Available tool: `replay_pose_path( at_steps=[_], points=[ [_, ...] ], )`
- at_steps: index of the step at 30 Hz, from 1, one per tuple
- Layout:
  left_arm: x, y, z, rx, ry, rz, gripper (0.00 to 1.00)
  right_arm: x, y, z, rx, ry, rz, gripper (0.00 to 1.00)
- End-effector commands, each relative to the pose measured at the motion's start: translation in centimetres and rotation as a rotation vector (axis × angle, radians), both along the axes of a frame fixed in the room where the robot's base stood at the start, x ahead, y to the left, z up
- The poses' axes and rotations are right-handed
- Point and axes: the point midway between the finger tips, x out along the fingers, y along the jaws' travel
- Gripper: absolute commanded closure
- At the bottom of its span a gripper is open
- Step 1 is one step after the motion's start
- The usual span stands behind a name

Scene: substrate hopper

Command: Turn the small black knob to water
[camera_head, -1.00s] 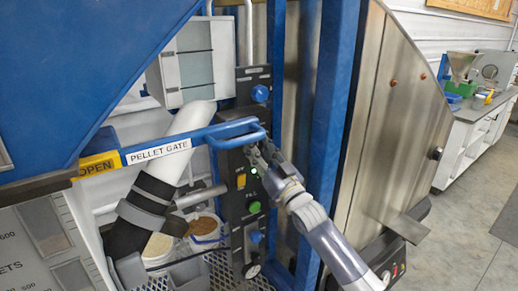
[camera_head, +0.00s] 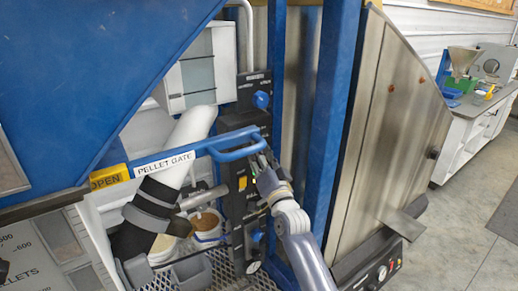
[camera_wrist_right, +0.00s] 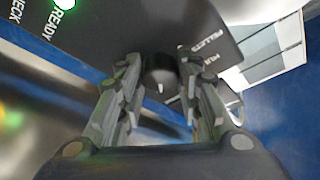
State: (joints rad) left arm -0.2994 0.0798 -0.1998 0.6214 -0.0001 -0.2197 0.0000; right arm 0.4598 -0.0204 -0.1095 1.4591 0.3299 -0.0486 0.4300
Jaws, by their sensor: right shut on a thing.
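The small black knob (camera_wrist_right: 160,75) with a white pointer mark sits on a dark control panel in the right wrist view. My right gripper (camera_wrist_right: 160,98) has its fingers on either side of it and is shut on it. In the head view my right gripper (camera_head: 262,165) is at the middle of the tall black panel (camera_head: 237,200), just below the blue handle, and hides the knob. My left gripper is not in view.
The blue pellet gate handle (camera_head: 230,146) sticks out just above my right gripper. Blue knobs (camera_head: 261,100) sit above and below it on the panel. A blue post (camera_head: 332,120) stands close to the right. A green light (camera_wrist_right: 64,4) glows beside "READY".

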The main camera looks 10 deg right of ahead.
Motion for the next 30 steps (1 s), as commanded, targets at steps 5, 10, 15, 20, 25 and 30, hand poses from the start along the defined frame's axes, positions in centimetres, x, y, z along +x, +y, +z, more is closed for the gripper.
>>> replay_pose_path(
  at_steps=[5, 10, 15, 20, 25, 30],
  points=[
    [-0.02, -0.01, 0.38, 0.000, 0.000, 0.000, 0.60, 0.01, 0.01, 0.01, 0.030, 0.013, 0.000, 0.91],
    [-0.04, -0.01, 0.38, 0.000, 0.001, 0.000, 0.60, 0.00, 0.02, -0.04, 0.035, 0.015, 0.000, 0.91],
    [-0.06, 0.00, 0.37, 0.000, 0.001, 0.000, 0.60, 0.00, 0.02, -0.04, 0.035, 0.014, 0.000, 0.91],
    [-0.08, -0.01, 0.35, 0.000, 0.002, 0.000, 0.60, 0.01, 0.02, -0.03, 0.034, 0.014, 0.000, 0.47],
    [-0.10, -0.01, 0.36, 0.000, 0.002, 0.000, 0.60, 0.01, 0.01, -0.02, 0.034, 0.014, 0.000, 0.47],
    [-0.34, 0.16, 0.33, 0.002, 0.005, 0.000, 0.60, -0.05, 0.00, -0.04, 0.033, 0.014, 0.000, 0.47]
  ],
)
